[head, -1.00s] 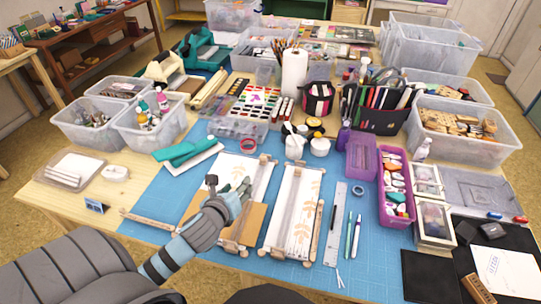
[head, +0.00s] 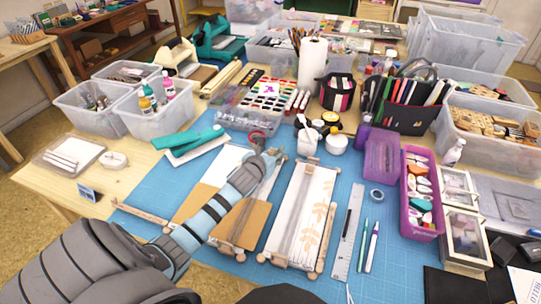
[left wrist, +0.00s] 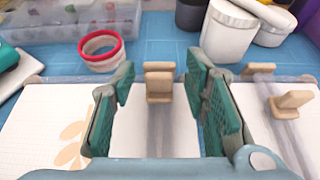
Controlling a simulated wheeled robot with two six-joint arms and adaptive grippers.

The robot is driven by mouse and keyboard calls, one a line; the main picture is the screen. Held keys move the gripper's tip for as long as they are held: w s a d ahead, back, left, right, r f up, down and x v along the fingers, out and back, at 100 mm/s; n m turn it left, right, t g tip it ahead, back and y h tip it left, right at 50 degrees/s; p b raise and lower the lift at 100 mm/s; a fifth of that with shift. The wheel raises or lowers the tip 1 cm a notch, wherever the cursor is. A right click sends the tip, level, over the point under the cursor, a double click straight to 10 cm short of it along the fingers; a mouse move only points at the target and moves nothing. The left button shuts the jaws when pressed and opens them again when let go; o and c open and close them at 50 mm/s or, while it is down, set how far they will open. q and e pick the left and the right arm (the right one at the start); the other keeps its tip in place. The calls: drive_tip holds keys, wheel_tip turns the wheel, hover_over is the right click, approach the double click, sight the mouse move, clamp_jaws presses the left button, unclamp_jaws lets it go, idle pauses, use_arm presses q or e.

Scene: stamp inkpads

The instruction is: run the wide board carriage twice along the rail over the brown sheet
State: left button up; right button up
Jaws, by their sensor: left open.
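The wide left board (head: 212,172) lies on the blue mat, with a white sheet at its far part and the brown sheet (head: 253,222) at its near part. A clear strip runs lengthwise over it. My left gripper (head: 268,158) is above the board's far end. In the left wrist view the left gripper (left wrist: 158,110) is open, its teal fingers on either side of a wooden knob (left wrist: 159,82); contact cannot be told. An orange leaf print (left wrist: 74,140) shows on the white sheet. My arm hides part of the board. My right gripper is out of view.
A narrower board (head: 303,212) with a leaf-printed sheet lies just to the right. A red-rimmed tape roll (left wrist: 101,50) and white pots (head: 336,143) stand beyond. A ruler (head: 346,232) and pens lie right. A teal stapler-like tool (head: 190,142) lies left.

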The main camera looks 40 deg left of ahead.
use_arm(q)
drive_tip(key=shift+s+r, duration=0.15)
drive_tip(key=shift+s, duration=0.05)
drive_tip(key=shift+c, duration=0.9)
drive_tip(key=shift+w, duration=0.1)
clamp_jaws()
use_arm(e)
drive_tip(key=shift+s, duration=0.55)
